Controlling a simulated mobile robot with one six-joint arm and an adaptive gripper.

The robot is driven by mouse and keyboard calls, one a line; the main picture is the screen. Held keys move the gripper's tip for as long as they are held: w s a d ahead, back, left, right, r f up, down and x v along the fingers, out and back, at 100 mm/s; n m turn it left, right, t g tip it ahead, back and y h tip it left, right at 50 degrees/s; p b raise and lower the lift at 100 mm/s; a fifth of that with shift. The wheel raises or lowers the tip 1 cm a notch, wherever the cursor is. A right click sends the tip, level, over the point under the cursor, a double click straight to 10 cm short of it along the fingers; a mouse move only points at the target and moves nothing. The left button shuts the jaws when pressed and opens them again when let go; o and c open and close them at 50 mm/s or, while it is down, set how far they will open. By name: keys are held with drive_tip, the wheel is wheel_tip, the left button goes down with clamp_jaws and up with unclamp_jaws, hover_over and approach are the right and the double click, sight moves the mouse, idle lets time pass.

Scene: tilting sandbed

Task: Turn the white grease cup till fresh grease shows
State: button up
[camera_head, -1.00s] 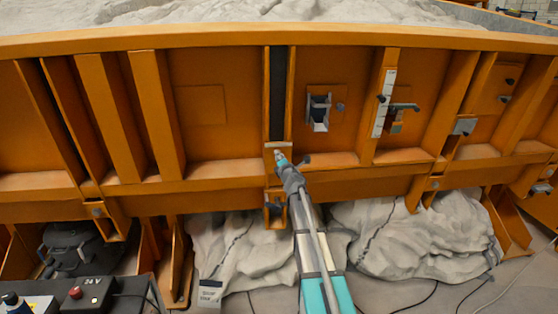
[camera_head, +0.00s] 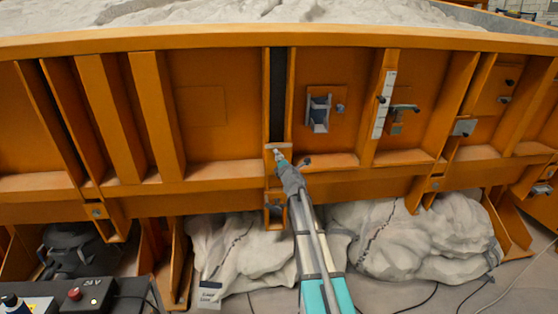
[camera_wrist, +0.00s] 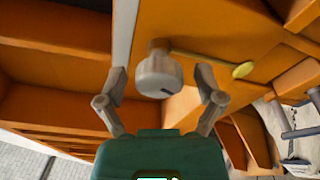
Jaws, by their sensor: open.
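The white grease cup (camera_wrist: 158,76) shows in the wrist view as a rounded pale cap with a short dark mark on its face. It is on a short neck against the orange frame. My gripper (camera_wrist: 161,76) is open, with one finger on each side of the cup and a visible gap on both sides. No fresh grease can be made out. In the head view my gripper (camera_head: 281,158) is at the lower end of an orange upright, and the cup cannot be told apart there.
A thin rod with a yellow disc (camera_wrist: 242,70) extends right of the cup. The orange sandbed wall (camera_head: 220,130) has ribs and a lower ledge around my gripper. A small dark knob (camera_head: 305,162) is just right of it. Pale sacks (camera_head: 400,240) lie below.

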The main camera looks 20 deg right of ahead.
idle(0.3)
drive_tip(key=n+p, duration=0.1)
drive_tip(key=n, duration=0.4)
drive_tip(key=shift+g+h, duration=0.4)
drive_tip(key=n, duration=0.2)
drive_tip(key=n+h+p, duration=0.1)
drive_tip(key=n, duration=0.1)
drive_tip(key=shift+d+n+g+h, duration=0.1)
drive_tip(key=shift+n+g+h, duration=0.2)
drive_tip(key=shift+g, duration=0.1)
drive_tip(key=s+a+m+g+h+p, duration=0.2)
drive_tip(key=s+m, duration=0.5)
drive_tip(key=s, duration=0.2)
drive_tip(key=s+a+m+g+h+p, duration=0.2)
drive_tip(key=s+m+h, duration=0.1)
drive_tip(key=s+m, duration=0.55)
drive_tip(key=s+a+f+m+g+y+p, duration=0.2)
drive_tip(key=s+a+f+m+g, duration=0.3)
drive_tip(key=s+a+m, duration=0.3)
drive_tip(key=shift+s+f+m+g+y+p, duration=0.15)
drive_tip(key=shift+s+m+g+y+p, duration=0.3)
drive_tip(key=shift+s+g+p, duration=0.55)
